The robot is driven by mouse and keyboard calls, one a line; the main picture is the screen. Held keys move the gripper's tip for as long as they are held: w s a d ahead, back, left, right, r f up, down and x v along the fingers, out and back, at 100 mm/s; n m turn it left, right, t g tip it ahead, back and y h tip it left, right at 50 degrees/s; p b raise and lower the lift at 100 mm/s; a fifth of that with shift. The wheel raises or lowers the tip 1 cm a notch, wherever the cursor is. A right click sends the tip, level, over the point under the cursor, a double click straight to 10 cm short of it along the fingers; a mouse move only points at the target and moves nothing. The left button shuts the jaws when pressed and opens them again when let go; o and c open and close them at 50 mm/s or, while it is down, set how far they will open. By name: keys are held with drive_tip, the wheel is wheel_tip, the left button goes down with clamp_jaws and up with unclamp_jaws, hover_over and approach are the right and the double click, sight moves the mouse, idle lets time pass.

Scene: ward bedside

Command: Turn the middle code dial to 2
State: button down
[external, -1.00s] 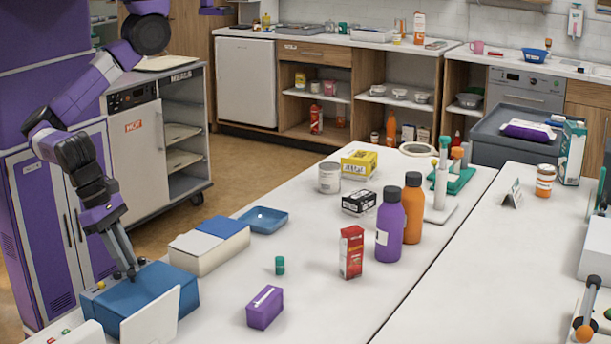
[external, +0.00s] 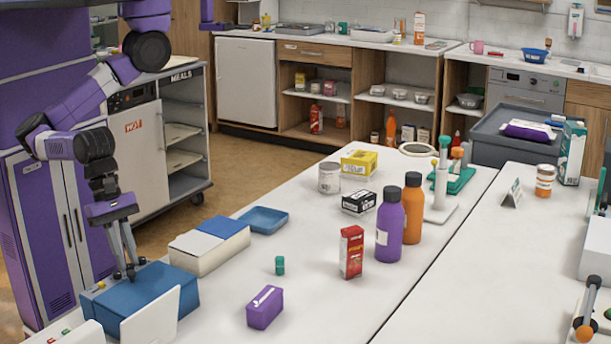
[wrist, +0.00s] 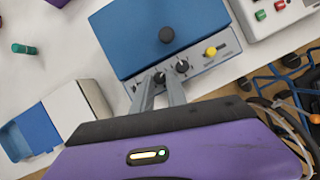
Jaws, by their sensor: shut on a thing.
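A blue box (external: 150,292) with a grey front panel stands at the table's near left edge; the wrist view shows its lid (wrist: 140,45) from above. Dark code dials (wrist: 182,66) sit in a row on the grey panel, beside a yellow knob (wrist: 211,52). My gripper (external: 130,275) reaches down to this panel. In the wrist view my gripper (wrist: 163,77) is shut on a dark dial, with its fingers on either side. The fingers partly hide the row, and I cannot read the dial numbers.
A small green cylinder (external: 280,265) and a purple box (external: 265,307) stand to the right. A white panel (external: 152,318) stands close in front.

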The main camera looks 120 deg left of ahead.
drive_tip(key=c, duration=1.6)
unclamp_jaws()
drive_tip(key=b+v, duration=0.1)
drive_tip(key=v, duration=0.6)
drive_tip(key=shift+r, duration=0.4)
drive_tip(key=shift+s, duration=0.1)
